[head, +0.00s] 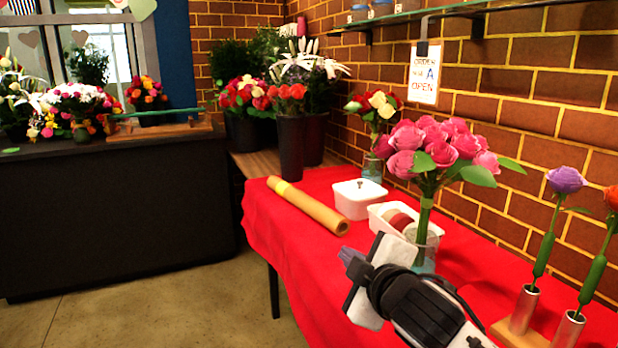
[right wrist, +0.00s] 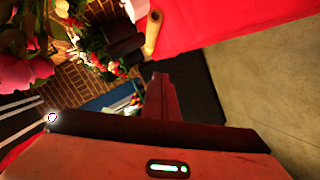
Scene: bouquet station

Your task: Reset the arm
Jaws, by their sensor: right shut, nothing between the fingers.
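My right gripper (head: 352,262) is shut and empty in the head view, over the front edge of the red-covered table (head: 317,257). It is to the left of and nearer than the glass vase (head: 424,246) with the pink rose bouquet (head: 440,150). In the right wrist view my shut fingers (right wrist: 160,95) show in the middle, with nothing between them. Part of the pink bouquet shows at the left edge of that view (right wrist: 22,75). My left gripper is not in view.
A brown paper roll (head: 308,207) and white boxes (head: 358,198) lie on the table. A purple rose (head: 566,180) and an orange rose (head: 612,200) stand in metal tubes at the right. Open floor (head: 190,300) lies left of the table, before a black counter (head: 110,220).

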